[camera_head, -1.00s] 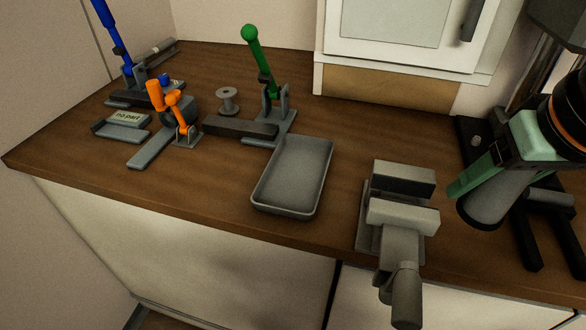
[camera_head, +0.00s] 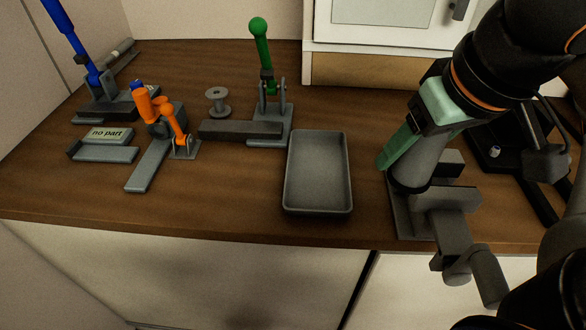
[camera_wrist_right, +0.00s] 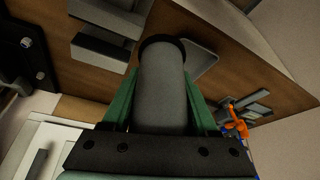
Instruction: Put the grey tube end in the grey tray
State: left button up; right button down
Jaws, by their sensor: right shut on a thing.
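The grey tube end (camera_head: 417,165) is a grey cylinder with a dark rim at its lower end. My right gripper (camera_head: 398,152) is shut on it and holds it in the air, in front of the vise and just right of the tray. In the right wrist view, the tube end (camera_wrist_right: 163,88) sits between the green fingers. The grey tray (camera_head: 319,172) is shallow, empty and near the counter's front edge. In the right wrist view, the tray (camera_wrist_right: 201,57) shows partly behind the tube end. My left gripper is out of view.
A grey vise (camera_head: 446,208) stands right of the tray, partly hidden by my right arm. A green-handled clamp (camera_head: 262,60), a spool (camera_head: 217,101), an orange clamp (camera_head: 172,118), a "no part" sign (camera_head: 106,135) and a blue-handled press (camera_head: 80,50) stand left of and behind the tray.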

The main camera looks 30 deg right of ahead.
jog(key=shift+w+a, duration=0.25)
jog(key=shift+a, duration=0.1)
jog(key=w+a+f+p, duration=0.1)
jog(key=w+f, duration=0.1)
jog(key=w, duration=0.2)
jog(key=w+a+f+p, duration=0.1)
jog(key=w+f, duration=0.2)
jog(key=w, duration=0.1)
jog(key=w+a+f+p, duration=0.1)
jog(key=w+f+p, duration=0.1)
jog(key=w+f, duration=0.1)
jog(key=shift+w+a+f, duration=0.1)
jog(key=shift+w+f, duration=0.15)
jog(key=shift+w, duration=0.35)
jog(key=shift+w+a+f, duration=0.15)
jog(key=shift+w+f, duration=0.25)
jog(key=shift+f, duration=0.1)
jog(key=f, duration=0.3)
jog(key=shift+w+f, duration=0.2)
jog(key=shift+f, duration=0.05)
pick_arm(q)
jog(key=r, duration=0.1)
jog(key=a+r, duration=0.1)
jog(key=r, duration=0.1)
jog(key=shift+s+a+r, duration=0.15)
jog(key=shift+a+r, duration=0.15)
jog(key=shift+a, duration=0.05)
